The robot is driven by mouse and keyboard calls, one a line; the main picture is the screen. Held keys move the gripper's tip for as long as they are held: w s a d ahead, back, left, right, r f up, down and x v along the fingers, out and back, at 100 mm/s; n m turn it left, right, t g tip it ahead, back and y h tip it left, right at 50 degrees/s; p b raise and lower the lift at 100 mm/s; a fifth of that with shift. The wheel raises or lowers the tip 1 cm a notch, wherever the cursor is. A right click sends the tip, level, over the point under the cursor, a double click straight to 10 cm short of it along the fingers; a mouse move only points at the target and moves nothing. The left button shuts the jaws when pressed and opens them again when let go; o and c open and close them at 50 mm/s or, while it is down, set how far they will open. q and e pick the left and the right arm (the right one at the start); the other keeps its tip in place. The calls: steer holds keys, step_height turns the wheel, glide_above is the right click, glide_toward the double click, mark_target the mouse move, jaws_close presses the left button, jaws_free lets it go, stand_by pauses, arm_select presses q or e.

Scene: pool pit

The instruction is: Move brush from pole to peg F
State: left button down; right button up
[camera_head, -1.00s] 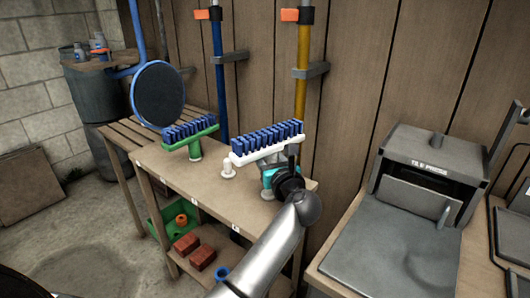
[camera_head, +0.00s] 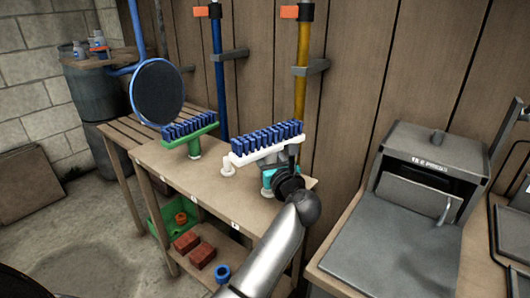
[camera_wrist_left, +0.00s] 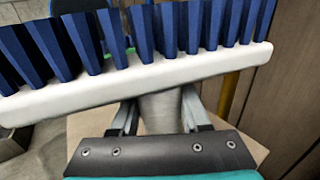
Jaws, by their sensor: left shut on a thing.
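The white brush (camera_head: 266,143) with blue bristles is held level, bristles up, above the right part of the wooden bench (camera_head: 215,205). My left gripper (camera_head: 281,166) is shut on its neck from below and in front. In the left wrist view, the white brush head (camera_wrist_left: 140,88) spans the picture and its neck (camera_wrist_left: 162,112) sits between the gripper fingers (camera_wrist_left: 160,118). A short white fitting (camera_head: 228,170) shows below the brush's left end; I cannot tell whether they touch. Small labels (camera_head: 235,225) line the bench's front edge, too small to read surely. My right gripper is out of view.
A green brush (camera_head: 190,132) stands at the bench's left. Behind are a round pad (camera_head: 158,92), a blue pole (camera_head: 218,70) and a yellow pole (camera_head: 302,75) in wall clips. Bricks (camera_head: 187,242) lie on the lower shelf. A grey machine (camera_head: 425,175) stands right.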

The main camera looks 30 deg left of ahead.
arm_select(q)
steer(key=shift+f+b, duration=0.35)
steer(key=shift+f, duration=0.15)
stand_by(0.4)
steer(key=shift+f+b, duration=0.95)
steer(key=shift+b, duration=0.05)
steer(key=shift+f+b, duration=0.65)
steer(key=shift+f, duration=0.15)
steer(key=shift+f, duration=0.2)
steer(key=shift+f+b, duration=0.25)
steer(key=shift+b, duration=0.15)
